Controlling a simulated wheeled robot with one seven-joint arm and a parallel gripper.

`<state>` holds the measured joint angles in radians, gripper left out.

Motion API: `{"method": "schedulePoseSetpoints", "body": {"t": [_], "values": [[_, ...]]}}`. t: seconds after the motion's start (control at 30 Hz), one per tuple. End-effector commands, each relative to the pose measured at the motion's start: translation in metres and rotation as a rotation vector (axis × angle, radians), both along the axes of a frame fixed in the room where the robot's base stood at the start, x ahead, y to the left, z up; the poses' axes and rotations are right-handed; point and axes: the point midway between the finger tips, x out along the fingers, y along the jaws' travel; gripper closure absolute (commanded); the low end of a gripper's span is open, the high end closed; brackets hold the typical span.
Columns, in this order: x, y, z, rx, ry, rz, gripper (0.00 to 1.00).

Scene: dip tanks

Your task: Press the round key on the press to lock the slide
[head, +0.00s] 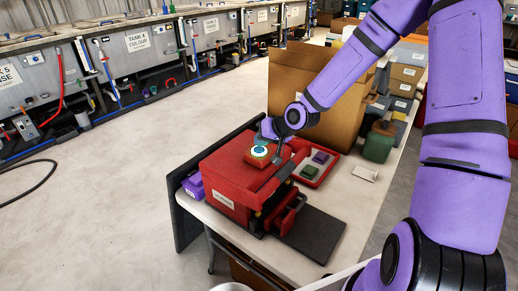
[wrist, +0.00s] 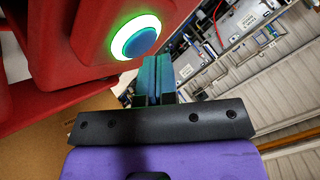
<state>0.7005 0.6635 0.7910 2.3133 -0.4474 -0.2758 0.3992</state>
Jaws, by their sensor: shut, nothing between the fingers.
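The red press (head: 230,185) stands on the table. Its round key (head: 259,151) sits on the raised top block and has a blue-green centre with a pale ring. In the wrist view the round key (wrist: 136,38) shows a blue centre, a lit white ring and a green glow around it. My gripper (wrist: 155,75) is shut and empty. Its fingertips are beside the key's lower right edge in the wrist view; I cannot tell whether they touch the press. In the head view my gripper (head: 273,134) is just behind the key, and its fingertips are hard to make out.
A red tray (head: 327,167) with a green and a purple block lies behind the press. A large cardboard box (head: 300,85) and a green canister (head: 379,142) stand further back. A dark flat plate (head: 312,234) lies in front. Purple pieces (head: 194,186) sit at the left.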

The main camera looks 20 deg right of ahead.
Motion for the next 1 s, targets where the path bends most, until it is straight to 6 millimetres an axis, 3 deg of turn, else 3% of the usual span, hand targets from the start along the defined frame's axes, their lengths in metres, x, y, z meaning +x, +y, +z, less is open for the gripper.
{"method": "schedulePoseSetpoints", "body": {"t": [0.27, 1.0], "values": [[0.000, 0.000, 0.004, 0.000, -0.001, -0.001, 1.00], [0.001, 0.000, 0.060, 0.000, -0.002, -0.001, 1.00]]}}
